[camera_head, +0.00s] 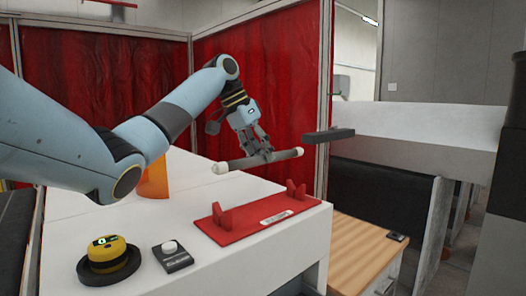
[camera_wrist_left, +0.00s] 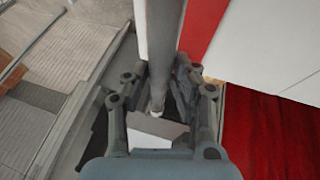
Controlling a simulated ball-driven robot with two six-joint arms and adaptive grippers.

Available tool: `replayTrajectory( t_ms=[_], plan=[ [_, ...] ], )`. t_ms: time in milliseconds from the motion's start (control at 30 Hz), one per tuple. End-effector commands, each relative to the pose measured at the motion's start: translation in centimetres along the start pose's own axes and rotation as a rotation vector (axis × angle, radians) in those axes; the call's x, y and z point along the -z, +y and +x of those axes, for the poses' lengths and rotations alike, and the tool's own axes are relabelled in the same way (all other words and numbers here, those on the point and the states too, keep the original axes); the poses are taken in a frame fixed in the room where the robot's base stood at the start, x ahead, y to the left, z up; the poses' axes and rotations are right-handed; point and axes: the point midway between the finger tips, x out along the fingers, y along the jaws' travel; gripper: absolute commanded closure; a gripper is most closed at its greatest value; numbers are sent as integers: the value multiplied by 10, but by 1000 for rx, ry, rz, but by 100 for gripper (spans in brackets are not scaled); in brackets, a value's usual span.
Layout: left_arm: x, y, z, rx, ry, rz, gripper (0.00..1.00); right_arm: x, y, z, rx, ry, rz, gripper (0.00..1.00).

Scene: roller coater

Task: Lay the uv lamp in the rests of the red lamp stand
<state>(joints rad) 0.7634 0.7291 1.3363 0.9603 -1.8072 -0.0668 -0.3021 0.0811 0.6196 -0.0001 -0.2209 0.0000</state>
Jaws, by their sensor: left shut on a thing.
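The uv lamp (camera_head: 232,165) is a grey tube with pale end caps. My left gripper (camera_head: 259,150) is shut on it near its middle and holds it in the air, roughly level. In the left wrist view the lamp (camera_wrist_left: 157,45) runs from the top edge down between the fingers (camera_wrist_left: 161,92). The red lamp stand (camera_head: 252,228) lies on the white counter, below the lamp and apart from it. Its two upright rests, near (camera_head: 222,217) and far (camera_head: 296,190), are empty. Part of the stand (camera_wrist_left: 203,25) shows beside the lamp in the wrist view. My right gripper is not in view.
A yellow-and-black round device (camera_head: 108,255) and a small grey box with a white knob (camera_head: 172,255) stand on the white counter (camera_head: 215,275), left of the stand. An orange piece (camera_head: 155,182) is behind my arm. A dark grey block (camera_head: 328,135) juts out right of the lamp.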

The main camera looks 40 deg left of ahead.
Motion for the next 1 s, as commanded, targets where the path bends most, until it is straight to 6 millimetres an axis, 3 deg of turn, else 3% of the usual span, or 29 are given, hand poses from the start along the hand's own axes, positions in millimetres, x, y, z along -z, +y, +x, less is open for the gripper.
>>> replayTrajectory(
  t_ms=[700, 1000],
  plan=[
    [-26, -18, 63, 0, -1, -1, 100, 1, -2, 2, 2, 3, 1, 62],
    [-33, -22, 79, 0, -1, 0, 100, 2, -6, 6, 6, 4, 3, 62]
  ],
)
